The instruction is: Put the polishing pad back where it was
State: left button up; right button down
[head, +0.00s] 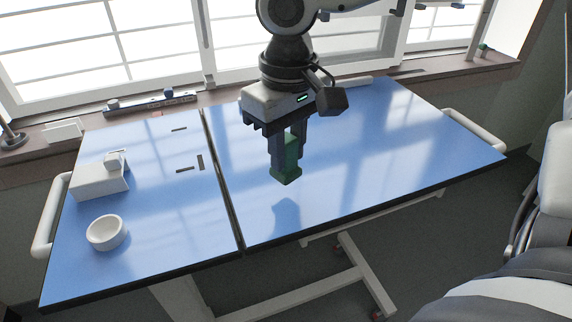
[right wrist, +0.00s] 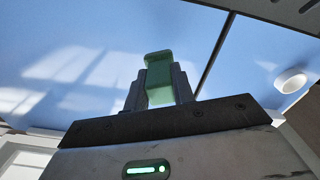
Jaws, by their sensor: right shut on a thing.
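A green block-like thing, seemingly the polishing pad (head: 290,172), is held upright between the fingers of my right gripper (head: 287,150). The gripper is shut on it and holds it above the right section of the blue table (head: 400,165), with a dark shadow below and apart from it. In the right wrist view the green pad (right wrist: 159,75) sits between the two grey fingers (right wrist: 160,88), its end sticking out past them. My left gripper is in neither view.
On the left table section stand a white bowl (head: 107,232) and a white box-shaped thing (head: 98,182). Small dark strips (head: 185,169) lie near the gap between the sections. The windowsill (head: 40,150) runs behind. A bed or chair (head: 530,270) is at the right. The right section is mostly clear.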

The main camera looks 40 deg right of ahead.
aim_at(286, 165)
jog(key=f, duration=0.3)
jog(key=shift+w+f+b, duration=0.2)
jog(key=shift+b, duration=0.2)
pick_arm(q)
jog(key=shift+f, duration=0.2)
pick_arm(e)
jog(key=shift+f, duration=0.1)
jog(key=c, duration=1.2)
grip_release()
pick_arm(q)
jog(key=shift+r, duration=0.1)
pick_arm(e)
jog(key=shift+o, duration=0.2)
notch_tip(286, 165, up, 11)
jog(key=p, duration=0.2)
jog(key=shift+p, duration=0.3)
jog(key=shift+r, duration=0.65)
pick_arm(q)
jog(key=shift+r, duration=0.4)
